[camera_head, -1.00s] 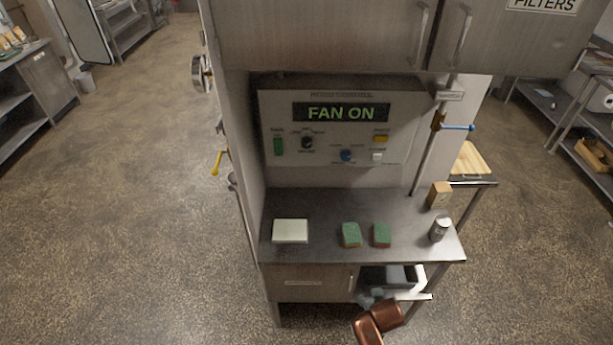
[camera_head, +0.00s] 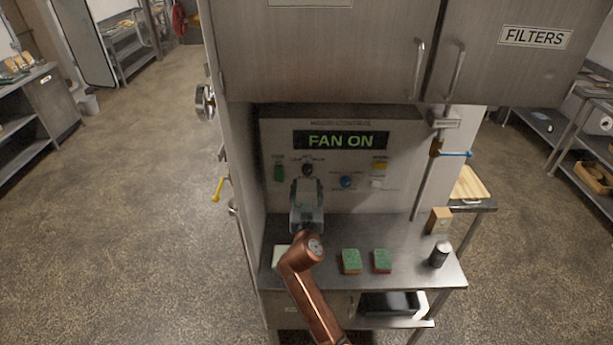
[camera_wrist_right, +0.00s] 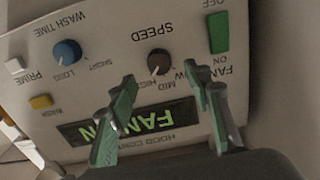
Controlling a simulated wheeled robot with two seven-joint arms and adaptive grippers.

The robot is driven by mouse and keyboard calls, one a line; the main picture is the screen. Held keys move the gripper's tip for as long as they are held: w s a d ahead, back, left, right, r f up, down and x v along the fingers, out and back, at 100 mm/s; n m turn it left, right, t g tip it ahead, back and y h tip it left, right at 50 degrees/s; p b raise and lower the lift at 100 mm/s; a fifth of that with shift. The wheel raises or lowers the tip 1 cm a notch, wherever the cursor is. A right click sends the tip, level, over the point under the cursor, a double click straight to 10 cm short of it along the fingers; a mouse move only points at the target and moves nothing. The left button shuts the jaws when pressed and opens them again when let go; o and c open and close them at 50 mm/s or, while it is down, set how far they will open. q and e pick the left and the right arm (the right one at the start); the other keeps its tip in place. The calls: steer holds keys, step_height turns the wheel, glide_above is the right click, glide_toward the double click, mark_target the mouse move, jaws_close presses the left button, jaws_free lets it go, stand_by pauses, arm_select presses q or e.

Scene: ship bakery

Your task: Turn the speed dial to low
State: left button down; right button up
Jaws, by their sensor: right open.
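The speed dial (camera_head: 308,170) is a small dark knob on the pale control panel (camera_head: 405,140), under the lit FAN ON display (camera_head: 341,140). It also shows in the right wrist view (camera_wrist_right: 159,61), where the picture is upside down, with SPEED, MID and HIGH labels around it. The low label is partly hidden by a finger. A pale mark shows on the knob; its exact setting is hard to read. My right gripper (camera_head: 307,186) is open in front of the dial, its green-padded fingers (camera_wrist_right: 160,78) on either side and apparently short of it. My left gripper is out of view.
A green fan switch (camera_wrist_right: 218,33) is close beside one finger. A blue wash-time knob (camera_head: 346,182) and yellow button (camera_head: 379,167) are to the right. Two sponges (camera_head: 351,261) (camera_head: 382,261), a dark canister (camera_head: 439,254) and a box (camera_head: 439,220) stand on the counter (camera_head: 415,272).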

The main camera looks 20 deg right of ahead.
mark_target(307, 173)
steer(key=x, duration=0.6)
steer(key=shift+s+f+p, duration=0.1)
steer(key=shift+p, duration=0.3)
steer(key=shift+c, duration=0.2)
steer(key=c, duration=1.1)
